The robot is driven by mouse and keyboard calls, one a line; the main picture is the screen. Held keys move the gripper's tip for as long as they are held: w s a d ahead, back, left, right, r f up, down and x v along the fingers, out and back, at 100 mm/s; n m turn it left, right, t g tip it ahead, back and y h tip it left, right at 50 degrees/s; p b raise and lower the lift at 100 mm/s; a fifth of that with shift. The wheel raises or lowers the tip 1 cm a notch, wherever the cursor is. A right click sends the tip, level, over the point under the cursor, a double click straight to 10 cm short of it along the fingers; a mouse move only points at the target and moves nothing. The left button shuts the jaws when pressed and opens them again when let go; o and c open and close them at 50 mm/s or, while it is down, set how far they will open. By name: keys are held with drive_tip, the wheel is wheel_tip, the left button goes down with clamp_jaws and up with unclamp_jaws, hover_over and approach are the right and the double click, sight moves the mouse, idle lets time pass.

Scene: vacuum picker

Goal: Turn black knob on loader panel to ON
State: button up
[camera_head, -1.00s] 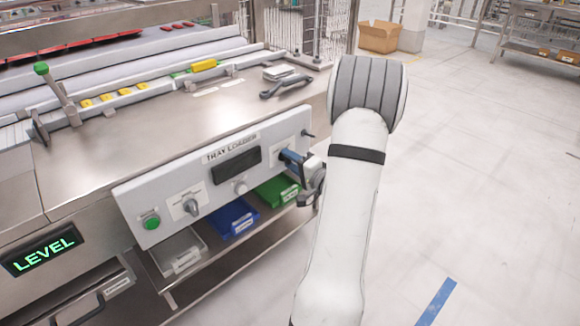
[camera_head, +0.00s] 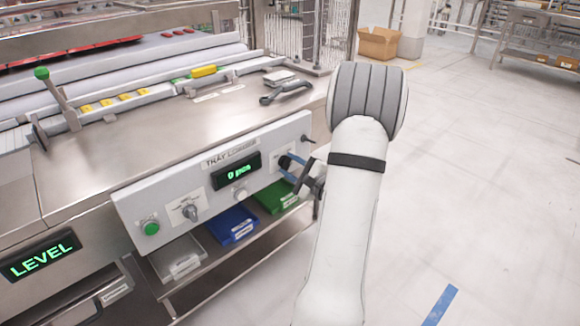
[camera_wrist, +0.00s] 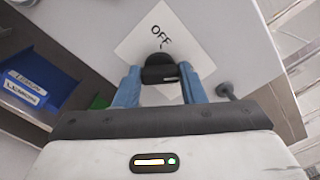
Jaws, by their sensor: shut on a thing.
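The black knob (camera_wrist: 158,62) sits on a white label plate (camera_wrist: 193,45) that reads OFF, in the wrist view. In the head view the knob (camera_head: 284,161) shows at the right part of the grey loader panel (camera_head: 140,197), partly hidden by my gripper. My gripper (camera_wrist: 160,82) has its two blue fingers on either side of the knob and is shut on it; it also shows in the head view (camera_head: 294,172). The ON mark is not visible. The panel's display (camera_head: 237,171) is lit with green characters, apparently "0 pcs".
A green button (camera_head: 151,228), a grey rotary switch (camera_head: 189,211) and a small round knob (camera_head: 240,195) are left along the panel. A blue bin (camera_head: 232,225) and a green bin (camera_head: 276,197) sit below it. A small dark peg (camera_wrist: 226,91) sticks out beside the knob.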

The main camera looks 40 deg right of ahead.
drive_tip(key=shift+f+m, duration=0.1)
drive_tip(key=shift+m, duration=0.5)
drive_tip(key=o, duration=1)
drive_tip(key=s, duration=0.5)
drive_tip(key=s+p, duration=0.1)
drive_tip(key=s, duration=0.2)
drive_tip(key=shift+d, duration=0.35)
